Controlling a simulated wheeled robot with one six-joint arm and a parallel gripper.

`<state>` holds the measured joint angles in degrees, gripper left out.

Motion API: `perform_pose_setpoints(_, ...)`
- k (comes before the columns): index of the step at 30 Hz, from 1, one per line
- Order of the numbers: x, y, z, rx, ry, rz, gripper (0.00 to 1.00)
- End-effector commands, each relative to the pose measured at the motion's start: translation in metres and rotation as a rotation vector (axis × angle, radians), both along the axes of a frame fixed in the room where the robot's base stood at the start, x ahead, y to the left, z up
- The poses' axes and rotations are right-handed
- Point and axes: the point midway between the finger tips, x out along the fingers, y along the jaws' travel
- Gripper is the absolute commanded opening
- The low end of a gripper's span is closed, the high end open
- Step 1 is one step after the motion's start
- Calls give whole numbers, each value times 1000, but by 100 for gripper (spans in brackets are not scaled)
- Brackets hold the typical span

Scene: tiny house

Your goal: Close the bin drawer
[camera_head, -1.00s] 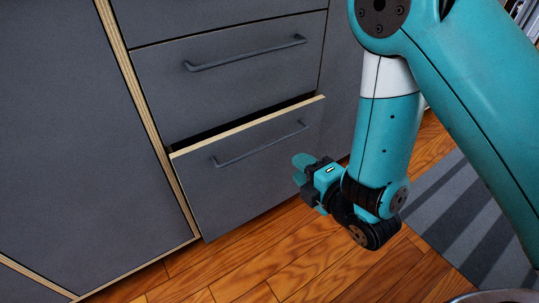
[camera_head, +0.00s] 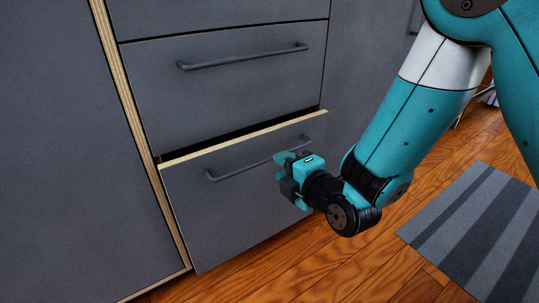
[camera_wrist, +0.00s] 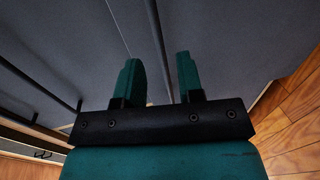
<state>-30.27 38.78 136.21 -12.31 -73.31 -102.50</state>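The bin drawer (camera_head: 235,215) is the grey lower drawer with a pale wooden top edge. It stands slightly open, with a dark gap above it. Its dark bar handle (camera_head: 235,171) runs across the upper part of its front. My gripper (camera_head: 283,171) is in front of the drawer face, by the right part of the handle, which it partly hides.
A grey drawer (camera_head: 230,85) with its own handle is above, flush with the cabinet. A tall grey panel (camera_head: 60,150) is at the left. The wooden floor (camera_head: 290,270) is clear in front. A striped grey rug (camera_head: 480,225) lies at the right.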

Motion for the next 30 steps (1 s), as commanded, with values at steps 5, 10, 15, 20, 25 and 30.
perform_pose_setpoints(5,21,15,1,-2,0,2,35)
perform_pose_setpoints(10,39,27,-10,1,-4,2,35)
perform_pose_setpoints(15,45,32,-11,1,-3,2,35)
perform_pose_setpoints(20,46,32,-11,1,-2,2,35)
perform_pose_setpoints(25,45,32,-11,0,-1,2,14)
perform_pose_setpoints(30,45,32,-11,1,-1,2,0)
